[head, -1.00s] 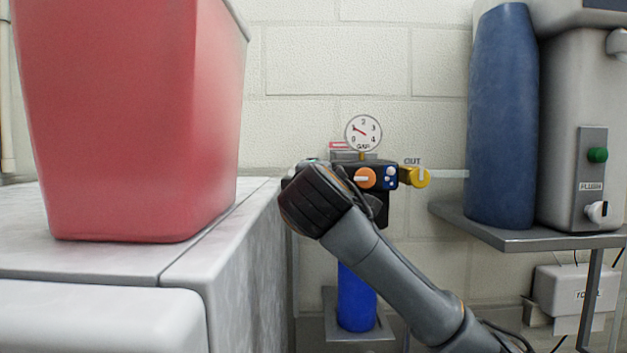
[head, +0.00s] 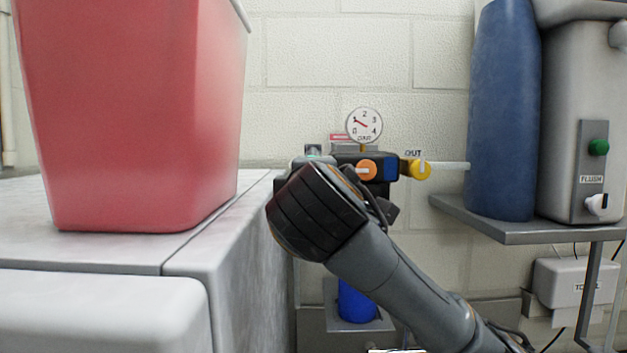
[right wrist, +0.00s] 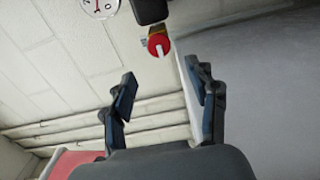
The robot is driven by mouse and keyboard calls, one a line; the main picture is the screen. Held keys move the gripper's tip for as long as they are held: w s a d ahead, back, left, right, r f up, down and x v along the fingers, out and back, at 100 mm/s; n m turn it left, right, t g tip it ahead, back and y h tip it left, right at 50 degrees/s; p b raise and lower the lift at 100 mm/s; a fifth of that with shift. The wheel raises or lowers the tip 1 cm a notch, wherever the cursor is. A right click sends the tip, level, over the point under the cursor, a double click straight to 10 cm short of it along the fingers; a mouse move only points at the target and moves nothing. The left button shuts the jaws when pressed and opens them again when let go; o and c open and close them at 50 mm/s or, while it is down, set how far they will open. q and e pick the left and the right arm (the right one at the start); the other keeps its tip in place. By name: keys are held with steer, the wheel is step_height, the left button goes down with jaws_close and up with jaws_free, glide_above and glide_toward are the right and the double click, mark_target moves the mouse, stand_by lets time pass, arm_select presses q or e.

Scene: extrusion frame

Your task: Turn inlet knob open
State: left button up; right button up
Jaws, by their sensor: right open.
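A red knob (right wrist: 158,45) with a white bar handle shows in the right wrist view, on a yellowish fitting beside a dark block. I take it as the inlet knob; in the head view my right wrist hides that side. My left gripper is not in view.
A large red bin (head: 140,115) stands on the grey counter (head: 90,255) at the left. A blue cylinder (head: 503,115) and a grey tank (head: 583,110) stand on a shelf (head: 500,230) at the right. A blue canister (head: 357,303) is below the valve block.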

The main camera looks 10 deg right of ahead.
steer(key=s, duration=0.3)
steer(key=shift+a, duration=0.3)
